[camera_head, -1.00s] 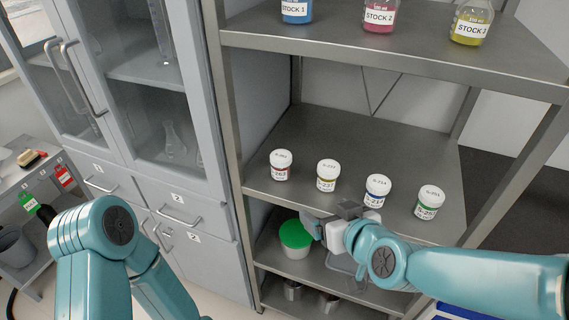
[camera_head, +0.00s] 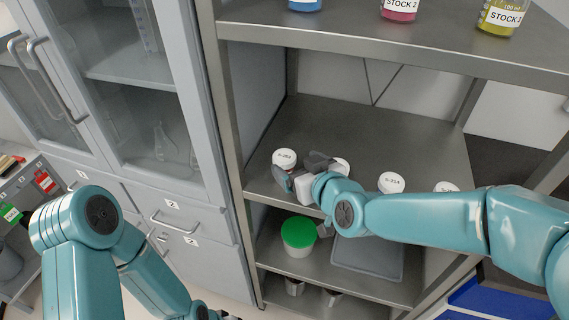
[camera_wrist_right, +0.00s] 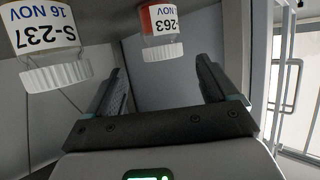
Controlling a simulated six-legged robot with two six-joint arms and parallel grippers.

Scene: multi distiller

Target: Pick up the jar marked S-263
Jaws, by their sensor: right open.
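The jar S-263 (camera_head: 284,158) stands on the middle shelf, its white lid showing and its lower part hidden by my right gripper. In the right wrist view, upside down, it is a white-capped jar (camera_wrist_right: 162,28) with a red band and "263" on its label. My right gripper (camera_head: 298,173) is open in front of the jar. In the wrist view its fingers (camera_wrist_right: 160,68) are spread with nothing between them, and the jar appears beyond the gap.
Jar S-237 (camera_wrist_right: 50,40) stands beside S-263, mostly hidden by my right arm in the head view. Two more white-lidded jars (camera_head: 391,182) stand further right. Stock bottles (camera_head: 400,8) are on the shelf above. A green-lidded tub (camera_head: 299,235) sits below. The middle shelf's back is clear.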

